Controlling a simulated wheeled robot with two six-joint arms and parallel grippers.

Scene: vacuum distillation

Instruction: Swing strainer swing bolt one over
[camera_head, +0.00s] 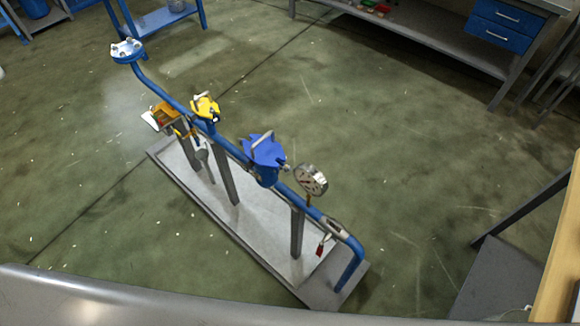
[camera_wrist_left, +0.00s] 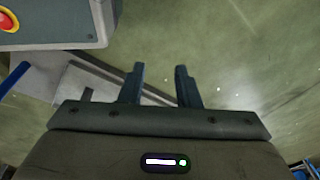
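The blue strainer (camera_head: 265,152) sits on the sloping blue pipe, near the middle of the head view. A pale metal bar or handle shows on its top, and a small metal piece shows at its right side. Its swing bolts are too small to tell apart. My left gripper (camera_wrist_left: 158,70) is open and empty in the left wrist view, its two dark fingers apart over the floor. The strainer is not recognisable in that view. Neither gripper shows in the head view.
A round gauge (camera_head: 311,180) stands close right of the strainer. A yellow-topped fitting (camera_head: 205,107) and an orange-yellow part (camera_head: 163,115) are up the pipe. A red tag or lock (camera_head: 320,249) hangs near the lower end. The grey skid (camera_head: 262,238) carries the pipework. Floor around it is clear.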

